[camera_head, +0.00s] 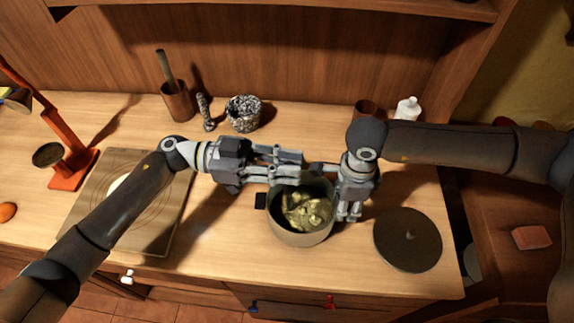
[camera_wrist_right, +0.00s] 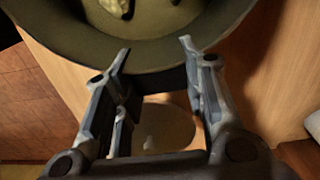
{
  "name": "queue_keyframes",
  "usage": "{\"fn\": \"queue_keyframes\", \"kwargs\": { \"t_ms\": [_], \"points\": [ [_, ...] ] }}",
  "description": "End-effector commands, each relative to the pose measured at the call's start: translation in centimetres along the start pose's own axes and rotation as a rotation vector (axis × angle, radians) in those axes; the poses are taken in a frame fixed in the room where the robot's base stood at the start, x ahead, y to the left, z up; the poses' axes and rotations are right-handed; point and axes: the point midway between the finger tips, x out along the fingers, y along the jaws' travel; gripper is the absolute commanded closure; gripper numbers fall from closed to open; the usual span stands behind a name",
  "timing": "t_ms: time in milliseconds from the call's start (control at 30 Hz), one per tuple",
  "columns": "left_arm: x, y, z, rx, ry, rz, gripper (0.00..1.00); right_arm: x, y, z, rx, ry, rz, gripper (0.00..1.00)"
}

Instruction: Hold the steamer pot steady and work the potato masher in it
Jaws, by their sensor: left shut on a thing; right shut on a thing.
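The steamer pot (camera_head: 300,239) stands upright on the counter, with yellowish chunks (camera_head: 307,211) inside and a black handle (camera_head: 260,201) on its left. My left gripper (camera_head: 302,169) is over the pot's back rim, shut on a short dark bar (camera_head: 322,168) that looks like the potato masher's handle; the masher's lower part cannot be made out. My right gripper (camera_head: 349,216) points down at the pot's right side. In the right wrist view its fingers (camera_wrist_right: 155,52) straddle a dark piece (camera_wrist_right: 160,82) below the pot's rim (camera_wrist_right: 225,38), apparently the right handle.
A dark round lid (camera_head: 407,241) lies right of the pot. A wooden board (camera_head: 165,228) lies to the left, near an orange stand (camera_head: 68,181). A wooden cup (camera_head: 178,103), speckled pot (camera_head: 243,114) and white bottle (camera_head: 407,109) stand behind. The counter's front edge is close to the pot.

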Motion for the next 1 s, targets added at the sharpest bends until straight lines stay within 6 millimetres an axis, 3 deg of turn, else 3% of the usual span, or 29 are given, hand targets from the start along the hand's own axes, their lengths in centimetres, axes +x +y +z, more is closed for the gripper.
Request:
{"fn": "queue_keyframes", "kwargs": {
  "t_ms": [133,400,1000],
  "points": [
    [0.0,0.0,-1.1,0.001,0.0,0.001,1.0,0.0,0.0,0.0,0.0,0.0,0.0,1.0],
    [0.0,0.0,-1.1,0.0,0.002,0.001,1.0,0.0,0.0,0.0,0.0,0.0,0.0,1.0],
    [0.0,0.1,0.9,0.0,0.001,0.001,1.0,0.0,0.0,0.0,0.0,0.0,0.0,1.0]
  ]
}}
